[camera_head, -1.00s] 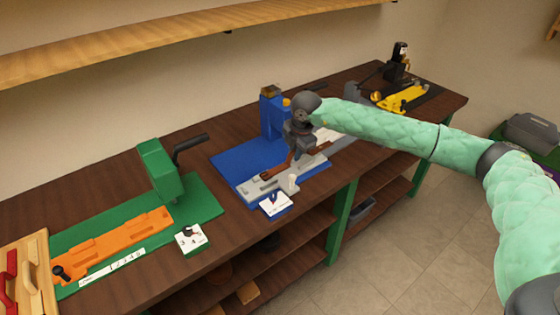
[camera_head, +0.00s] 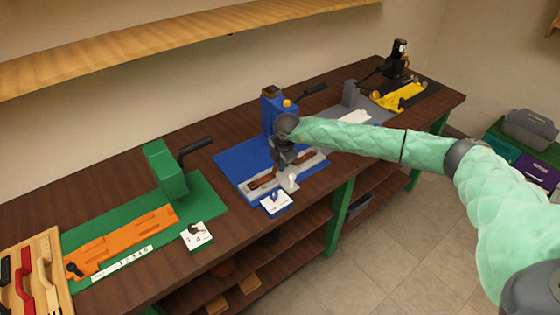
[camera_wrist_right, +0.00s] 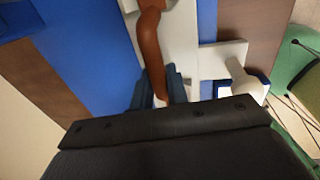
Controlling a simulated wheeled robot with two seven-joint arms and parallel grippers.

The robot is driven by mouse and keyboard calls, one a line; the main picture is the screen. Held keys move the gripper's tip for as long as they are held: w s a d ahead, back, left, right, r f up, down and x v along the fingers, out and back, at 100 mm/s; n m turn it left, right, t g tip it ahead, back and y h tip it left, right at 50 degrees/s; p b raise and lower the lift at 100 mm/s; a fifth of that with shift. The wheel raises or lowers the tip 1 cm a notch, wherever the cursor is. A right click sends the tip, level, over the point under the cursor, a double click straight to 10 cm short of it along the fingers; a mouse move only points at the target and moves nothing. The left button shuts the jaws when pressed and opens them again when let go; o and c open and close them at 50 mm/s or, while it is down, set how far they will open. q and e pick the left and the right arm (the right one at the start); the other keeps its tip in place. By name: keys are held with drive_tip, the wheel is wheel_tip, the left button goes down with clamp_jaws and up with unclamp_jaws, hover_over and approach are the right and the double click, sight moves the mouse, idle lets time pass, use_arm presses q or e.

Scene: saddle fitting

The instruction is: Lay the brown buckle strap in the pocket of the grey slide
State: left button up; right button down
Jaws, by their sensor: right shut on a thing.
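The brown buckle strap (camera_head: 264,181) lies along the light grey slide (camera_head: 316,160) on the blue base, close to its surface in the head view. I cannot tell whether it is fully seated in the pocket. My right gripper (camera_head: 284,164) is over the slide and shut on the right-hand part of the strap. In the right wrist view the strap (camera_wrist_right: 151,45) runs up from between the fingers (camera_wrist_right: 160,92), over the pale slide (camera_wrist_right: 181,42). The fingers hide the held end. My left gripper is not in view.
A blue press (camera_head: 273,108) stands behind the slide. A small white post (camera_head: 289,183) and a white card (camera_head: 276,202) are at the front. A green press (camera_head: 166,170) with an orange slide (camera_head: 122,240) is to the left. A yellow fixture (camera_head: 400,96) is at the far right.

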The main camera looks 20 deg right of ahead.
drive_tip(key=shift+f, duration=0.1)
drive_tip(key=shift+f, duration=0.15)
drive_tip(key=c, duration=1.4)
unclamp_jaws()
drive_tip(key=shift+o, duration=0.2)
